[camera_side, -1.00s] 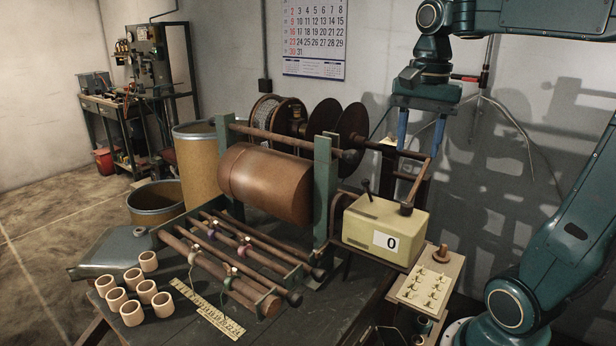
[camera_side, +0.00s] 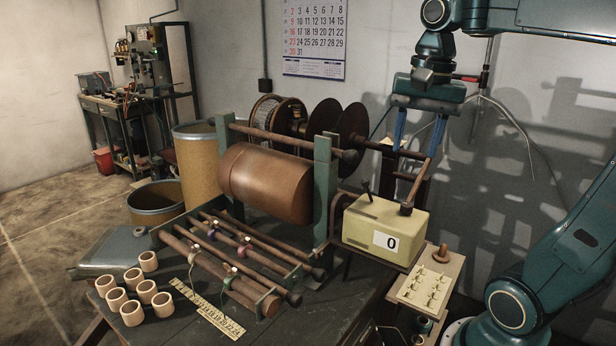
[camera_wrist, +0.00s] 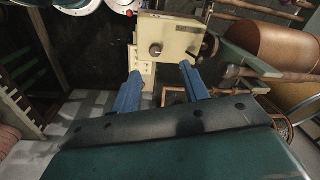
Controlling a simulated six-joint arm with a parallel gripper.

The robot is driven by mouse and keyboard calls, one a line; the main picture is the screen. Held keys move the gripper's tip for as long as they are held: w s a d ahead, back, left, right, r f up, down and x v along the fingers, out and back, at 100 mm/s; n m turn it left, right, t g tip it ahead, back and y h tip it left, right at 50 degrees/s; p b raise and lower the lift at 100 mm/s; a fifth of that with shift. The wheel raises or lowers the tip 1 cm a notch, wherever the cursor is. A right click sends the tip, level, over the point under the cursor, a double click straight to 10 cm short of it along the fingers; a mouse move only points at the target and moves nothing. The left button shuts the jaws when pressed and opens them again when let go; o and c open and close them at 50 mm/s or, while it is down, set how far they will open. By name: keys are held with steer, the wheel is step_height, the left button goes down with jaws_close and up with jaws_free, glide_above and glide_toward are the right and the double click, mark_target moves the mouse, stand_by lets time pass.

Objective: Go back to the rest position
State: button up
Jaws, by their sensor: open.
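My gripper (camera_side: 418,148) hangs above and behind the cream counter box at the right of the winding machine in the side view. Its two blue fingers point down, spread apart, with nothing between them. In the wrist view the open gripper (camera_wrist: 158,95) shows its blue fingers pointing toward the cream box (camera_wrist: 165,38). The box (camera_side: 368,232) carries a white label reading 0 and has a crank handle (camera_side: 416,182) at its right side.
The large brown drum (camera_side: 268,185) sits in a green frame left of the box. A hook board (camera_side: 424,290) lies near my base. Several cardboard cores (camera_side: 134,280) and a ruler (camera_side: 208,308) lie on the table's front left. The wall calendar (camera_side: 314,38) hangs behind.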

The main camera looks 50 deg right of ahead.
steer(key=s+a+f+n+t, duration=0.4)
steer(key=a+f+n, duration=0.4)
steer(key=n, duration=0.6)
steer(key=shift+s+a+t, duration=0.15)
steer(key=shift+a+t, duration=0.15)
steer(key=shift+a, duration=0.4)
